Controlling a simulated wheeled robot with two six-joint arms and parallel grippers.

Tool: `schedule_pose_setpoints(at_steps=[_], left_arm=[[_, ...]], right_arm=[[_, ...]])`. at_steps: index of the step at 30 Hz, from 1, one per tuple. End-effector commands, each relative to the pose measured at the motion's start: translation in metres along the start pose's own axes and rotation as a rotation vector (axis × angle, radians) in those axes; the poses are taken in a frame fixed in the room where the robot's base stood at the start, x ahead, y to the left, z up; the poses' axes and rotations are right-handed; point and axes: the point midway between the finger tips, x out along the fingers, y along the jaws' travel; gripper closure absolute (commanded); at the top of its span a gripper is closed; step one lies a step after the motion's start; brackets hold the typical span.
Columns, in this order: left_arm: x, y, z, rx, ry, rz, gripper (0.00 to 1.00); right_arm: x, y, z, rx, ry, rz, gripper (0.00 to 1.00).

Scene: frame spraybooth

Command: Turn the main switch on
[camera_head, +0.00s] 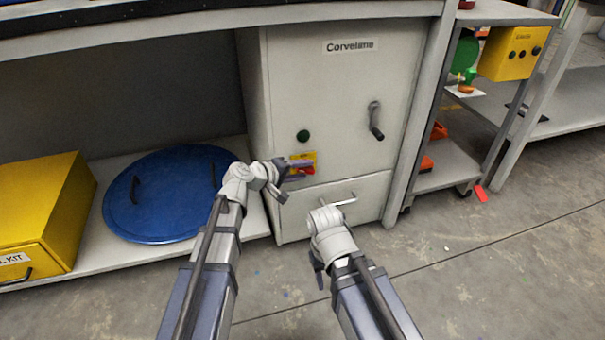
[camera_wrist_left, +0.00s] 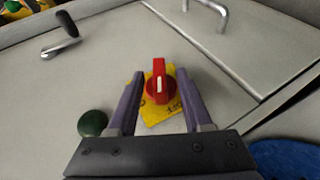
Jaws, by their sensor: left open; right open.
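The main switch is a red rotary knob (camera_wrist_left: 159,82) with a pale line on its grip, set on a yellow plate (camera_wrist_left: 158,110). In the head view the yellow plate (camera_head: 310,156) is on the grey cabinet front, with the knob mostly hidden by my gripper. My left gripper (camera_head: 303,170) is at the switch. In the left wrist view its open fingers (camera_wrist_left: 160,78) stand on either side of the knob, with a gap on both sides. My right gripper (camera_head: 318,272) hangs lower, in front of the cabinet's drawer, away from the switch; its fingers show poorly.
The grey cabinet (camera_head: 340,90) has a green button (camera_head: 303,135), a dark lever handle (camera_head: 375,120) and a lower drawer with a bar handle (camera_head: 340,201). A blue round lid (camera_head: 160,205) and yellow box (camera_head: 45,210) stand left. Floor at right is mostly clear.

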Motion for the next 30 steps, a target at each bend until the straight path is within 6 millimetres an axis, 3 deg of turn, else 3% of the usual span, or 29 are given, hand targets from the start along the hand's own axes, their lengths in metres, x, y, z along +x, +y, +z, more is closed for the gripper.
schedule_pose_setpoints(at_steps=[10,23,30], left_arm=[[0.0030,0.0001,0.0000,0.000,0.000,-0.001,0.51],[0.0028,0.0001,0.0000,0.000,0.000,-0.001,0.99],[0.0029,0.0001,0.0000,0.000,0.000,0.000,1.00]], right_arm=[[0.0010,-0.0002,-0.0001,0.000,0.000,0.000,0.50],[0.0010,-0.0001,-0.0001,0.000,0.000,0.000,0.50],[0.0010,-0.0001,-0.0001,0.000,0.000,0.000,0.50]])
